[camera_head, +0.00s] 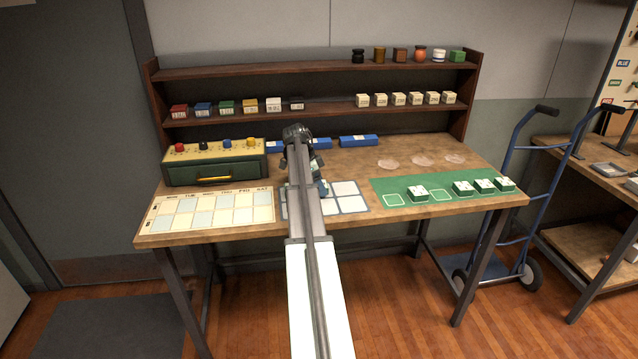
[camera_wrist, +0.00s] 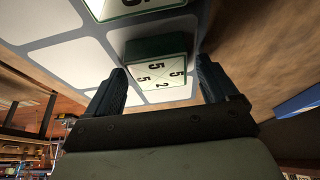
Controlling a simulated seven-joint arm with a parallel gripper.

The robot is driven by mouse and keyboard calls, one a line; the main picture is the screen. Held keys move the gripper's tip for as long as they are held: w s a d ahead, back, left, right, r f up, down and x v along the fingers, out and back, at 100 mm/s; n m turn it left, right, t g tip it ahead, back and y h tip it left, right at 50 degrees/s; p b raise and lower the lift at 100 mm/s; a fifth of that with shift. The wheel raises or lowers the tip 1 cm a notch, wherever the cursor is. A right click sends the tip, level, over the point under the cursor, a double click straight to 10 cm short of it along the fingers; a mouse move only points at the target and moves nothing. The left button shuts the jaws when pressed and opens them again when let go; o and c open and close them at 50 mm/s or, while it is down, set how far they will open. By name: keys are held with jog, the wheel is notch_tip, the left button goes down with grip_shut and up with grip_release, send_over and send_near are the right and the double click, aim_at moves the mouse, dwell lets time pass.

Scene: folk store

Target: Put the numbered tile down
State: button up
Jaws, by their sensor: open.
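In the wrist view a numbered tile (camera_wrist: 160,73), green with a white face marked with 5s and a 2, sits on the grid mat (camera_wrist: 68,60). My gripper (camera_wrist: 163,82) is open, with one dark blue finger on each side of the tile. I cannot tell whether either finger touches it. A second numbered tile (camera_wrist: 140,5) is partly in view beyond it. In the head view my arm hides both tiles and covers part of the grid mat (camera_head: 345,189). My gripper (camera_head: 308,182) is mostly hidden there too.
A green mat (camera_head: 378,183) on the right holds several numbered tiles (camera_head: 463,188). A weekday chart (camera_head: 207,211) and a green drawer box (camera_head: 213,166) are on the left. Blue boxes (camera_head: 358,140) stand behind, below the shelf (camera_head: 320,114). Clear discs (camera_head: 423,160) lie back right.

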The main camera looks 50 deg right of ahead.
jog(key=shift+r, duration=0.1)
jog(key=v, duration=1.2)
